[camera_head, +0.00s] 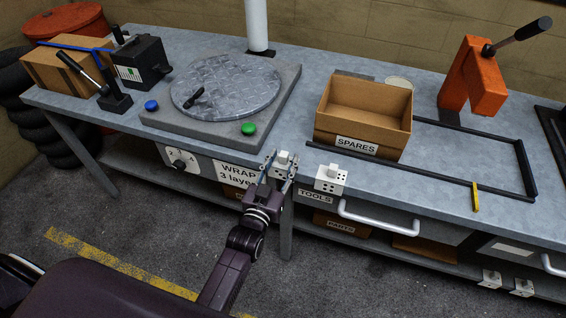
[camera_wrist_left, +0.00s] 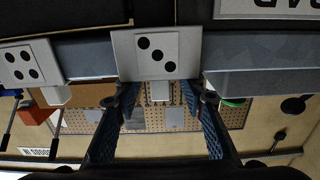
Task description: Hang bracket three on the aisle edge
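Bracket three (camera_wrist_left: 157,54), a white plate with three black dots, is at the aisle edge of the grey bench (camera_head: 400,190). In the head view it (camera_head: 284,158) appears to sit over the edge, partly hidden by my left gripper (camera_head: 279,172). In the left wrist view my left gripper's two fingers (camera_wrist_left: 167,95) stand apart on either side of its small knob (camera_wrist_left: 160,91), with gaps showing. A bracket with four dots (camera_wrist_left: 31,62) hangs beside it; it also shows in the head view (camera_head: 331,179). My right gripper is not in view.
A turntable (camera_head: 225,90) on a grey base, a cardboard SPARES box (camera_head: 362,115) and a black frame (camera_head: 470,135) occupy the bench top. A drawer with a pale handle (camera_head: 390,222) is below the edge. Two more white brackets (camera_head: 490,278) (camera_head: 522,287) are low at the right.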

